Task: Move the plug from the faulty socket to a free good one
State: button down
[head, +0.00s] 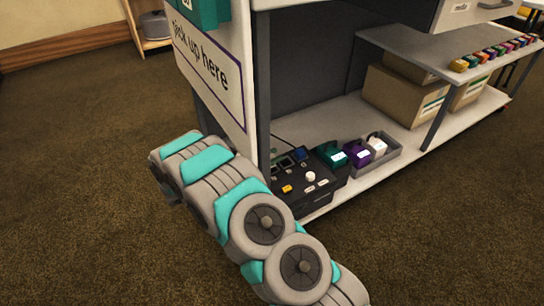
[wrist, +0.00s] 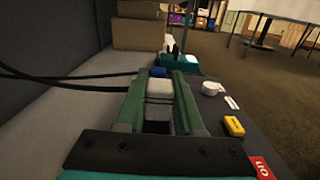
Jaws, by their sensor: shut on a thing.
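My gripper (wrist: 160,92) shows in the wrist view, with its two green fingers shut on a pale grey block, which looks like the plug (wrist: 160,88). The fingers are low over the dark socket unit (wrist: 216,122). I cannot tell whether the plug is seated or lifted. A small blue part (wrist: 157,71) lies just beyond it. Dark cables (wrist: 75,81) run off to the left. In the head view the socket unit (head: 283,203) sits on the low shelf, with dark sockets and a blue one (head: 300,153) along its back. I cannot tell which socket is faulty.
The unit carries a white knob (wrist: 212,88), a yellow button (wrist: 234,126) and a red "on" label (wrist: 262,168). A grey tray (head: 385,160) with charger-like blocks stands to its right. A sign panel (head: 212,75) and shelf post (head: 262,90) stand close to my arm.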

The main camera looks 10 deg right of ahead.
jog(key=shift+f, duration=0.45)
jog(key=shift+f, duration=0.15)
dwell(0.3)
jog(key=shift+r+p, duration=0.5)
jog(key=shift+r, duration=0.3)
jog(key=shift+f, duration=0.45)
jog(key=shift+f, duration=0.4)
jog(key=shift+r, duration=0.1)
jog(key=shift+r, duration=0.15)
